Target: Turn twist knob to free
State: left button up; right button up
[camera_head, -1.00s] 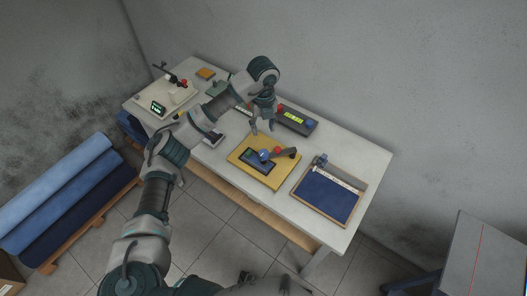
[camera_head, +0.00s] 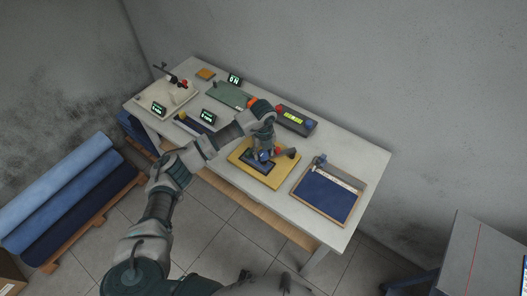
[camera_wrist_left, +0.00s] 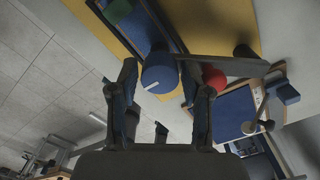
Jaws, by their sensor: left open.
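The blue twist knob (camera_wrist_left: 160,74) with a white pointer line shows large in the left wrist view, between and just beyond the fingertips. It stands on a dark panel on the yellow board (camera_head: 241,157). My left gripper (camera_wrist_left: 160,92) is open, its two fingers on either side of the knob; contact is not clear. In the head view my left gripper (camera_head: 260,152) hangs over the board and partly hides the knob. A red button (camera_wrist_left: 213,77) sits beside the knob, close to one finger. My right gripper is not in view.
A grey bar (camera_wrist_left: 235,66) with a dark post is near the red button. A tray with a blue mat (camera_head: 325,200) lies to the right on the table. Small displays stand at the left.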

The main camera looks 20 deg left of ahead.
pick_arm(q)
jog(key=c, duration=0.9)
jog(key=shift+o, duration=0.2)
